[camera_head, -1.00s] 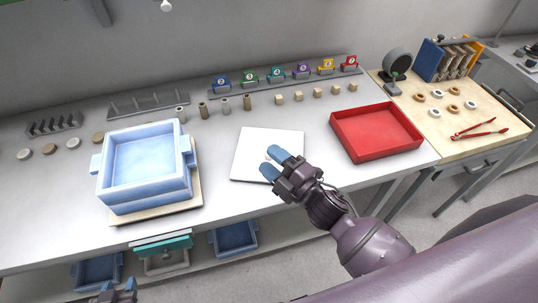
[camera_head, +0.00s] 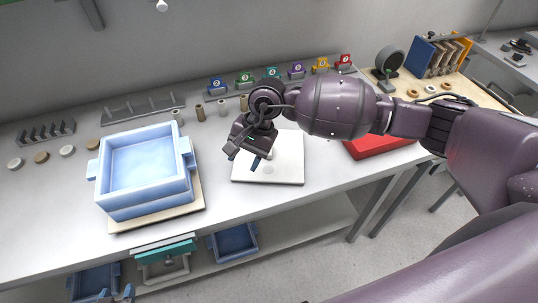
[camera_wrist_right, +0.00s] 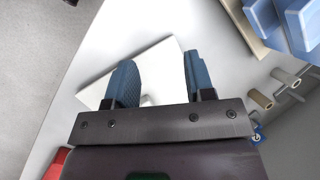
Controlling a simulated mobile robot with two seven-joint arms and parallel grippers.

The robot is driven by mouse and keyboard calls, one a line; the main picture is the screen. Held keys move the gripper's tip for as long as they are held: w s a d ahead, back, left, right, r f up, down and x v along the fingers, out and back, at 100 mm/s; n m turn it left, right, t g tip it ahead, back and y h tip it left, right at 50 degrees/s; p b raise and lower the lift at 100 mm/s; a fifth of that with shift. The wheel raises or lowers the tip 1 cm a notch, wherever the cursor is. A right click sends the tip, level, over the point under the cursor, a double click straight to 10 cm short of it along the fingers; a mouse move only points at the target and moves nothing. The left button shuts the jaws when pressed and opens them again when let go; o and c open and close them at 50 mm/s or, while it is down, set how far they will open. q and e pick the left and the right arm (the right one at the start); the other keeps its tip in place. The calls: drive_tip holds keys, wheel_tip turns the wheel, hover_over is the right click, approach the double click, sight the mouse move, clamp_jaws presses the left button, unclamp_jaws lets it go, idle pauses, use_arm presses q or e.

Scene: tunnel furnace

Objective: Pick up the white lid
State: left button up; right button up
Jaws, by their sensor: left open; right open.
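The white lid (camera_head: 285,165) is a flat square plate lying on the grey bench, with a small round knob near its middle. It also shows in the right wrist view (camera_wrist_right: 152,65), partly hidden behind the fingers. My right gripper (camera_head: 245,158) is over the lid's left part, pointing down, with its blue fingers apart and nothing between them. In the right wrist view the open fingers (camera_wrist_right: 155,80) frame part of the lid. Only the tips of my left gripper (camera_head: 117,294) show at the bottom left edge, away from the lid.
A light-blue box (camera_head: 146,180) stands on a board left of the lid. A red tray (camera_head: 378,148) lies to the right, partly behind my right arm. Small cylinders and numbered colour cards (camera_head: 245,80) line the back. Blue bins (camera_head: 233,242) sit on the lower shelf.

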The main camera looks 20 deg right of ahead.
sight(284, 164)
drive_tip(key=w+d+r+n+t+h, duration=0.2)
drive_tip(key=w+d+r+n+h, duration=0.1)
drive_tip(key=w+d+h, duration=0.3)
drive_tip(key=shift+y, duration=0.4)
drive_tip(key=f, duration=0.1)
drive_tip(key=d+f, duration=0.1)
drive_tip(key=f, duration=0.1)
drive_tip(key=w+f, duration=0.1)
drive_tip(key=f, duration=0.1)
drive_tip(key=shift+d, duration=0.35)
drive_tip(key=shift+w+d+f+p, duration=0.15)
drive_tip(key=shift+f, duration=0.75)
drive_tip(key=shift+w+d+f+p, duration=0.1)
drive_tip(key=shift+w+f+p, duration=0.05)
drive_tip(key=shift+f, duration=0.75)
drive_tip(key=shift+w+d+f+p, duration=0.15)
drive_tip(key=shift+f, duration=0.75)
clamp_jaws()
